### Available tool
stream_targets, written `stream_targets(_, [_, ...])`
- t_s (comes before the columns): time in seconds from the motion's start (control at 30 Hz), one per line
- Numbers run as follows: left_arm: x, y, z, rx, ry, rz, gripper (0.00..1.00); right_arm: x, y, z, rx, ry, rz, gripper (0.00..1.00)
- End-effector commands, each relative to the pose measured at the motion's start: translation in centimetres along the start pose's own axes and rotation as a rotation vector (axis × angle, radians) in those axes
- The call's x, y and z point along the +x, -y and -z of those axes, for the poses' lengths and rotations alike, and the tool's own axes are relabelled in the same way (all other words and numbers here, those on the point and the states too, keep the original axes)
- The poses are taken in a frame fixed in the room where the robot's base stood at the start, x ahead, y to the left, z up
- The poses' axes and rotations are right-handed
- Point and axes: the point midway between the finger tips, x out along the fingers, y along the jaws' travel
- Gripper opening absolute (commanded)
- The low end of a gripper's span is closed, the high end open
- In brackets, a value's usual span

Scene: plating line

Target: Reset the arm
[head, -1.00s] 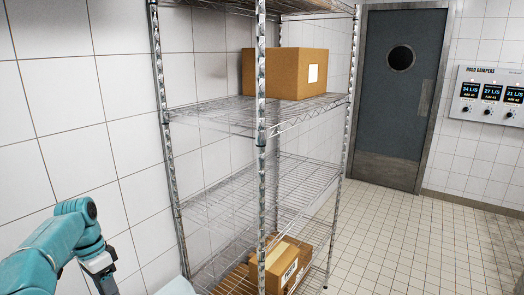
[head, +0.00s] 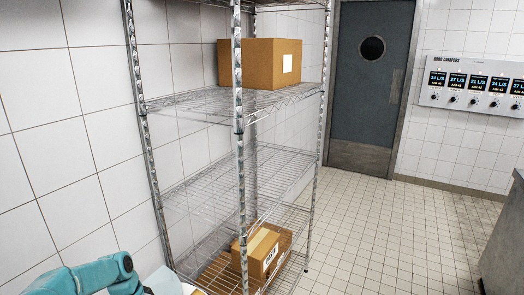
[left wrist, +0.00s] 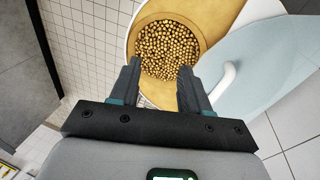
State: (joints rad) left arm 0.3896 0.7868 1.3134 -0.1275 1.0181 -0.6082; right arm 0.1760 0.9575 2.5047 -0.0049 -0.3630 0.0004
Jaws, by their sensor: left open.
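My left arm (head: 95,277) comes in at the lower left of the head view, where its gripper cannot be seen. In the left wrist view my left gripper (left wrist: 160,76) is open, its two fingers apart with nothing between them. Beyond the fingers is a round yellow-tan container (left wrist: 212,14) holding many small golden balls (left wrist: 167,48). I cannot tell the gap between fingertips and container. My right gripper is in neither view.
A pale blue panel with a white handle (left wrist: 228,76) lies beside the container. A wire shelf rack (head: 215,100) holds a large box (head: 258,62) and a smaller box (head: 262,250) low down. A grey door (head: 370,75) and damper panel (head: 475,85) are behind. Tiled floor (head: 400,235) is open at right.

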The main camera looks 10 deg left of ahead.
Motion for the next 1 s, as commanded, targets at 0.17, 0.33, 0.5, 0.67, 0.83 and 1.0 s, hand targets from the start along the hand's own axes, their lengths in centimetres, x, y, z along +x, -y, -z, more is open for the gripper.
stream_targets(0.17, [10.3,-8.2,-1.7,-0.101,-0.022,-0.054,0.46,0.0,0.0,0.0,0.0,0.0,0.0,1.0])
stream_targets(0.33, [17.0,-16.5,-6.8,-0.243,-0.046,-0.089,0.46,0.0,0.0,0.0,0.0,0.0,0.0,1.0])
stream_targets(0.5, [19.4,-22.2,-12.4,-0.362,-0.053,-0.104,0.46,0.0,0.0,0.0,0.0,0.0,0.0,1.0])
stream_targets(0.67, [19.6,-26.1,-17.6,-0.458,-0.053,-0.105,0.46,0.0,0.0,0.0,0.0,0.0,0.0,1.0])
stream_targets(0.83, [24.9,-24.4,-17.4,-0.461,-0.064,-0.102,0.46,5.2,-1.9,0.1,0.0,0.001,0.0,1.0])
stream_targets(1.0, [27.6,-23.8,-17.5,-0.459,-0.065,-0.102,0.46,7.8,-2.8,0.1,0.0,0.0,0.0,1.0])
